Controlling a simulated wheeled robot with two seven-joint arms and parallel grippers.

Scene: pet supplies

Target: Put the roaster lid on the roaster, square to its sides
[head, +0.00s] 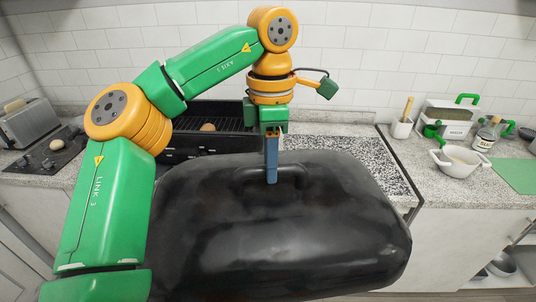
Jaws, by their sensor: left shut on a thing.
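The roaster lid (290,235) is a large, glossy black, rounded rectangular lid with a loop handle on top. It fills the lower middle of the head view. My left gripper (271,180) points down from above and is shut on the lid's handle. The lid looks raised in front of the counter, but I cannot tell whether it touches anything below. I cannot make out the roaster; the lid hides what lies beneath and behind it. My right gripper is not in view.
A black ribbed appliance (205,118) with a brown round item stands behind the lid. A speckled panel (345,165) lies to its right. A white bowl (455,160), bottle (487,134) and green mat (517,173) sit at right. A toaster (28,122) stands at left.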

